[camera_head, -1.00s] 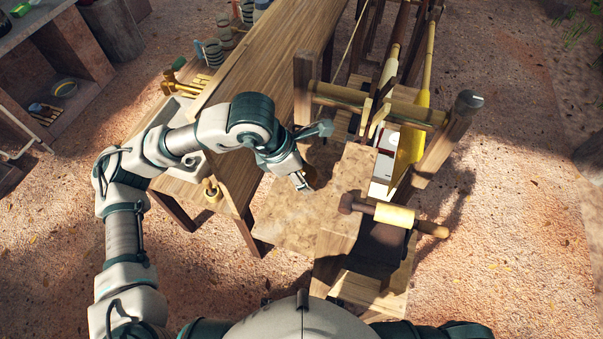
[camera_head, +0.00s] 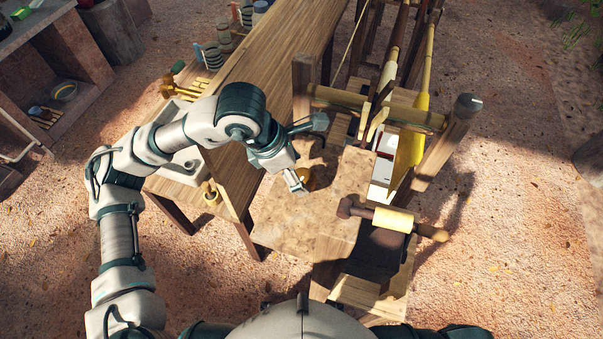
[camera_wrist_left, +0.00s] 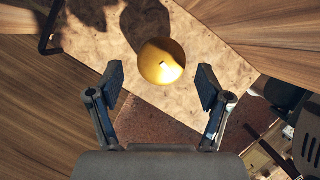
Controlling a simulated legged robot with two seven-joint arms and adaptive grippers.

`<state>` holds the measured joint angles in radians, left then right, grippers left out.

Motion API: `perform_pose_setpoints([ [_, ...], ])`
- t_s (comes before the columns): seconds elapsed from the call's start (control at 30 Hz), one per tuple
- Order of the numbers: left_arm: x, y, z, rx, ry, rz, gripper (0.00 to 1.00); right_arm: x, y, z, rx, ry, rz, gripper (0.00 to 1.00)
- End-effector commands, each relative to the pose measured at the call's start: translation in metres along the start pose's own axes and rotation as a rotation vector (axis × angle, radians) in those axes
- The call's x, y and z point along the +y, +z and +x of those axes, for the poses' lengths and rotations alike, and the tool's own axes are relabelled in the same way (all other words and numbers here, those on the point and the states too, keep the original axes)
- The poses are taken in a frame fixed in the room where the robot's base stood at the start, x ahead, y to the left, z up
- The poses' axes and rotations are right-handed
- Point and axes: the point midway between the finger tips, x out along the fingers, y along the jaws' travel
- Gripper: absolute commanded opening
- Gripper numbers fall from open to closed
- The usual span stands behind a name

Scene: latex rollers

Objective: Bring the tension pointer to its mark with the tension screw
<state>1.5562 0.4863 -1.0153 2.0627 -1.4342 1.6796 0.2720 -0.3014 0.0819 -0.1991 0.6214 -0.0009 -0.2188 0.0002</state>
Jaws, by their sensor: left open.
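A round yellow knob (camera_head: 306,178), which looks like the tension screw's head, sits at the mottled tan board in front of the roller frame. In the left wrist view the knob (camera_wrist_left: 161,61) has a small dark mark in its middle and lies ahead of the fingertips, between their lines. My left gripper (camera_head: 298,184) is open and empty, just left of the knob; both spread fingers (camera_wrist_left: 159,87) show in the wrist view, apart from it. A white panel with a red patch (camera_head: 383,160) stands right of the board. I cannot make out the tension pointer or its mark. My right gripper is not in view.
A wooden roller with a yellow sleeve (camera_head: 393,219) lies right of the board. The wooden frame's post (camera_head: 447,142) and crossbar stand behind it. A long wooden table (camera_head: 265,70) with jars and tools is at left. Open ground lies at right.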

Motion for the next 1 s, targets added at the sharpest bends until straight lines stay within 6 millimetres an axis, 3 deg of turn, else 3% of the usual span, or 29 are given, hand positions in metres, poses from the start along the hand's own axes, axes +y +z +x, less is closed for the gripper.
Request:
perform_pose_setpoints([
  [0.2,0.002,0.001,-0.051,-0.002,0.003,-0.004,0.78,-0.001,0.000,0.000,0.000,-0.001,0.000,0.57],
  [0.4,0.002,0.001,-0.081,-0.001,0.001,-0.002,0.78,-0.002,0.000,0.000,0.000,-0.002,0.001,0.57],
  [1.0,0.002,0.000,-0.089,0.000,-0.001,-0.002,0.78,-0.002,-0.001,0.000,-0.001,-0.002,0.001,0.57],
])
